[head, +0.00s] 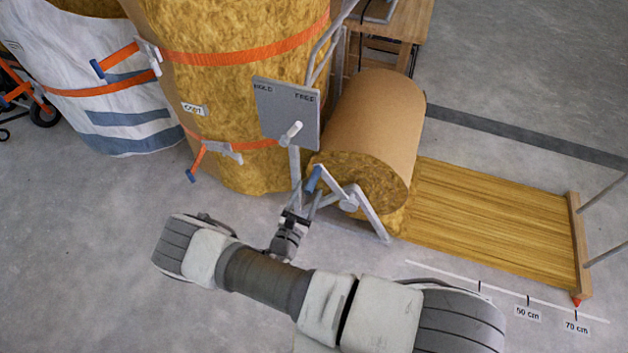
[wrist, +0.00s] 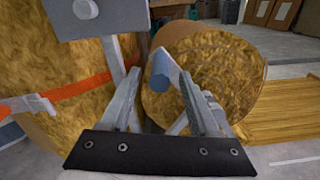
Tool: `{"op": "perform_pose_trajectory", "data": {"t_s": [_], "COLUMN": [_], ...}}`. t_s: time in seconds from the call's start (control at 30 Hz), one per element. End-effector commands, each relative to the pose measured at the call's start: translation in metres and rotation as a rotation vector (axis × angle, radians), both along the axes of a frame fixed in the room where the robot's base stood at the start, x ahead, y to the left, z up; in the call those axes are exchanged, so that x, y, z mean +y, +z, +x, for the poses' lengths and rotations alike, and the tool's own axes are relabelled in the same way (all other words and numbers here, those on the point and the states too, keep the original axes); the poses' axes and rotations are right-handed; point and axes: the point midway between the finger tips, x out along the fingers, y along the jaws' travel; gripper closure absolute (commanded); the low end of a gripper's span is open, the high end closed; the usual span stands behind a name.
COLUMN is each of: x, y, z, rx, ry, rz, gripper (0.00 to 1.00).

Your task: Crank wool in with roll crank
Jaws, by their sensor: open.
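The roll crank has a blue handle (head: 313,178) on a grey arm that runs to the hub of the wool roll (head: 375,125). The roll sits on a grey stand, with flat wool (head: 490,215) running out to the right. A red pointer (head: 577,302) at its wooden end bar stands by the 70 cm mark. My gripper (head: 300,207) is open just below and left of the handle. In the wrist view the blue handle (wrist: 159,68) shows between the fingertips of my gripper (wrist: 161,76); I cannot tell whether they touch it.
A grey plate (head: 287,108) marked HOLD and FREE, with a pale lever, stands just left of the roll. Behind it are a strapped wool bale (head: 230,80) and a white bag (head: 90,75). A wooden table (head: 405,25) stands behind. The near floor is clear.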

Motion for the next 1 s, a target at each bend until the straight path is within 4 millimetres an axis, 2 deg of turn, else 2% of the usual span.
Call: {"op": "perform_pose_trajectory", "data": {"t_s": [0.1,0.3,0.7,0.77,1.0], "x": [-0.008,-0.017,-0.019,-0.019,-0.019], "y": [-0.002,-0.001,0.0,0.0,0.0], "z": [0.022,0.046,0.054,0.054,0.054], "rx": [-0.001,0.0,0.0,0.0,0.0], "ry": [-0.003,-0.002,-0.001,-0.001,-0.001], "rz": [0.003,0.002,0.001,0.001,0.001], "gripper": [0.38,0.38,0.38,0.47,0.9]}}
